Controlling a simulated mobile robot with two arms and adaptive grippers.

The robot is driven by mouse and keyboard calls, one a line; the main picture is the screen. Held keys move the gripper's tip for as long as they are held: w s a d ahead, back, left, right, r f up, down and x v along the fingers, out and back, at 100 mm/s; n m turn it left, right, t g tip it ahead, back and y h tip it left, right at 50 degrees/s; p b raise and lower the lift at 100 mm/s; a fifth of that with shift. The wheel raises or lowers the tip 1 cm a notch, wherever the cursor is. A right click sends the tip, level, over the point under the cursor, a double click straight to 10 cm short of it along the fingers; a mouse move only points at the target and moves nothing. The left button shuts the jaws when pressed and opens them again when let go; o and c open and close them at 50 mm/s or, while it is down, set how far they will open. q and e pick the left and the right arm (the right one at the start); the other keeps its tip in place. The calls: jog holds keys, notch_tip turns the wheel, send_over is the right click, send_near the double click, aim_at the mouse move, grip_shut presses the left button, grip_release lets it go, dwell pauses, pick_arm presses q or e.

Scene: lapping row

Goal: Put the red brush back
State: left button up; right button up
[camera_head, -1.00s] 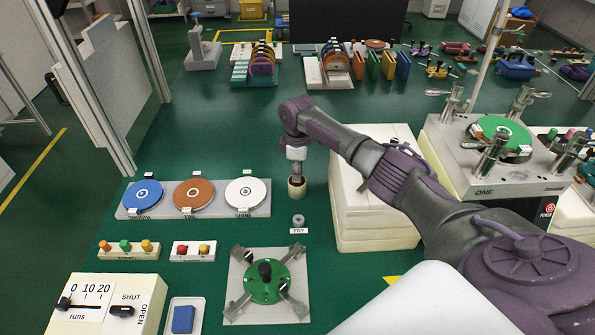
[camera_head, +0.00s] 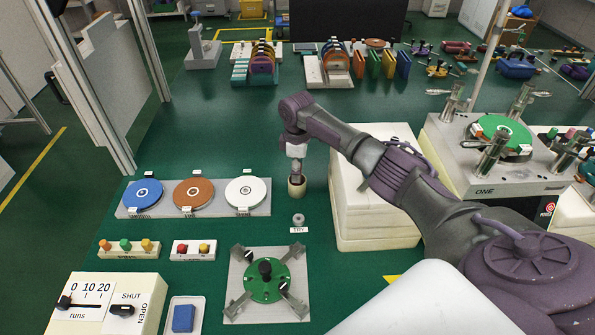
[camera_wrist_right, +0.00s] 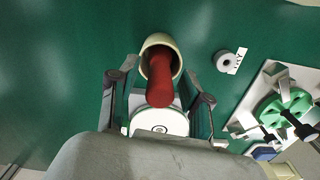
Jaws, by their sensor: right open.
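The red brush (camera_wrist_right: 160,82) shows in the right wrist view with its red handle leaning out of a cream cup (camera_wrist_right: 163,43). Its lower end is hidden inside the cup. In the head view the cup (camera_head: 297,187) stands on the green table, right of the plate with the white disc. My right gripper (camera_head: 296,170) is just above the cup, pointing down. In the wrist view its two fingers (camera_wrist_right: 158,90) are apart on either side of the handle, with gaps between them and it. My left gripper is not in view.
A grey ring (camera_head: 298,219) with a TRY label lies in front of the cup. A cream box stack (camera_head: 375,210) stands close on the right. A green fixture (camera_head: 266,280) is nearer the front. A plate with three discs (camera_head: 193,212) lies to the left.

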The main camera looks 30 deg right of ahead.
notch_tip(320, 180, up, 11)
jog(key=shift+r+b, duration=0.1)
jog(key=shift+b, duration=0.3)
dwell(0.4)
